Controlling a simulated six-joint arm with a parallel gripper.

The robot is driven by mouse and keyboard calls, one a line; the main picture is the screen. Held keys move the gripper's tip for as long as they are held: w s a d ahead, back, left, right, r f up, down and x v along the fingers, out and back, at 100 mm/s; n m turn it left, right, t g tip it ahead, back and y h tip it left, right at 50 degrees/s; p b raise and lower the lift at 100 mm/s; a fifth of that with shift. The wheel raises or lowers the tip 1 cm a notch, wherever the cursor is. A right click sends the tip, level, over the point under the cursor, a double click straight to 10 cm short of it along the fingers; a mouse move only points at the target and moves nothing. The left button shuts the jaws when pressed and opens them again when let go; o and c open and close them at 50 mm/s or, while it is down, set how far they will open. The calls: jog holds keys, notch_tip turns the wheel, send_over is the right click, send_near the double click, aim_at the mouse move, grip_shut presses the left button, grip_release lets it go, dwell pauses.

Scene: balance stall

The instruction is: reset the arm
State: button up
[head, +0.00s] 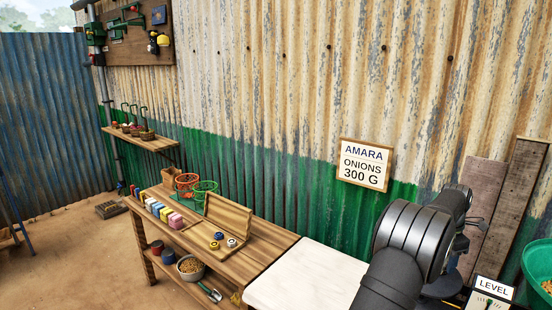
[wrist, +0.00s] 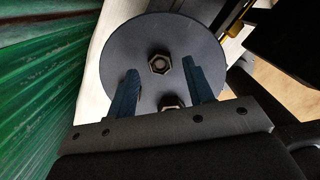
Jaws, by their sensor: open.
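My gripper (wrist: 160,72) is open in the wrist view, its two dark blue fingers spread apart with nothing held between them. Below or beyond the fingers is a round dark grey disc (wrist: 125,45) with a hex nut (wrist: 159,63) at its middle. A second nut (wrist: 171,101) shows nearer the gripper base, partly hidden. I cannot tell whether the fingers touch the disc. In the head view my dark arm rises at the lower right, and my gripper is not visible there.
A wooden bench (head: 270,244) holds a row of coloured blocks (head: 160,209), wire baskets (head: 187,184) and an open wooden case (head: 228,215). A pale board (head: 300,278) lies right of it. A sign (head: 363,165) reads AMARA ONIONS 300 G. A LEVEL sign (head: 493,289) and green bowl (head: 538,270) stand right.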

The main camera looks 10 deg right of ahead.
jog(key=shift+r, duration=1.75)
